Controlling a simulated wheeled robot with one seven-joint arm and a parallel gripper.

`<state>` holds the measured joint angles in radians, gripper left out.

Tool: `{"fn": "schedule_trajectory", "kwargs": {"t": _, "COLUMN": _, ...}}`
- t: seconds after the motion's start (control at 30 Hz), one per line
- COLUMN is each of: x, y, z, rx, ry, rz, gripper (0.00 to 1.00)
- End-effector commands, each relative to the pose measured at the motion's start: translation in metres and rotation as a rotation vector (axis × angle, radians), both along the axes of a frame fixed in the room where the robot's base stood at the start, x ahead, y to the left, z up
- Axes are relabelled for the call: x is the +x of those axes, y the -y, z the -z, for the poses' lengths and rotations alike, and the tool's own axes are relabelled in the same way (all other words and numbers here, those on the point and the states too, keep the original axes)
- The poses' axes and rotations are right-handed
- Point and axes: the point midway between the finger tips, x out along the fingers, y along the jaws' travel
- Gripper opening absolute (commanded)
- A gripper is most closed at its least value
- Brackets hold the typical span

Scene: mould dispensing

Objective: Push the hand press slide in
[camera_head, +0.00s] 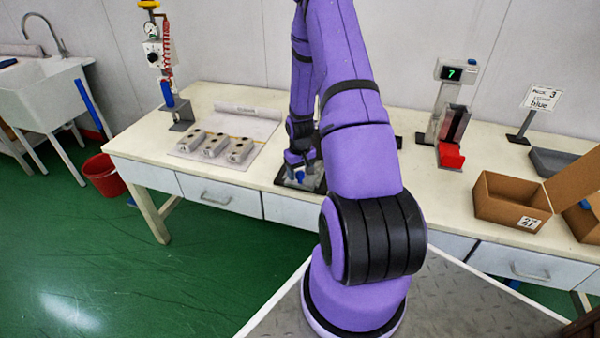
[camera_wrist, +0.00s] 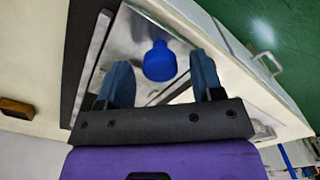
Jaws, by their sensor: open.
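The hand press (camera_head: 291,184) stands on the bench in the middle, mostly hidden behind my arm. In the wrist view its shiny metal slide (camera_wrist: 128,45) shows with a round blue knob (camera_wrist: 160,66). A bit of the blue knob (camera_head: 299,176) also shows in the head view. My gripper (camera_head: 300,160) is pointed down over the press. In the wrist view my gripper (camera_wrist: 162,72) is open, with one blue finger on each side of the knob and a gap visible on both sides. I cannot tell how far the slide is out.
Several grey moulds (camera_head: 214,146) lie on a mat to the left. A gauge stand (camera_head: 168,80) is behind them. To the right are a display stand (camera_head: 447,100) with a red chute (camera_head: 451,156), and a cardboard box (camera_head: 505,208). The bench front (camera_head: 150,174) has drawers.

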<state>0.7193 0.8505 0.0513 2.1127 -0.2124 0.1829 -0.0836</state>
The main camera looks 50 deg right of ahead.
Motion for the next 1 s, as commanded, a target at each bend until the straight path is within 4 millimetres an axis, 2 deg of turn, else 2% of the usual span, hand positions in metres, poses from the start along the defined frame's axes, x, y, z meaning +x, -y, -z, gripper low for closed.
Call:
{"fn": "schedule_trajectory", "kwargs": {"t": 0.33, "x": 0.000, "y": 0.000, "z": 0.004, "rx": 0.000, "ry": 0.000, "rz": 0.000, "gripper": 0.60}}
{"fn": "schedule_trajectory", "kwargs": {"t": 0.37, "x": 0.000, "y": 0.000, "z": 0.004, "rx": 0.000, "ry": 0.000, "rz": 0.000, "gripper": 0.58}}
{"fn": "schedule_trajectory", "kwargs": {"t": 0.6, "x": 0.000, "y": 0.000, "z": 0.004, "rx": 0.000, "ry": 0.000, "rz": 0.000, "gripper": 0.03}}
{"fn": "schedule_trajectory", "kwargs": {"t": 0.63, "x": 0.000, "y": 0.000, "z": 0.004, "rx": 0.000, "ry": 0.000, "rz": 0.000, "gripper": 0.00}}
{"fn": "schedule_trajectory", "kwargs": {"t": 0.87, "x": 0.003, "y": 0.008, "z": 0.004, "rx": 0.000, "ry": 0.001, "rz": 0.002, "gripper": 0.00}}
{"fn": "schedule_trajectory", "kwargs": {"t": 1.0, "x": 0.012, "y": 0.031, "z": 0.004, "rx": -0.002, "ry": 0.001, "rz": 0.004, "gripper": 0.00}}
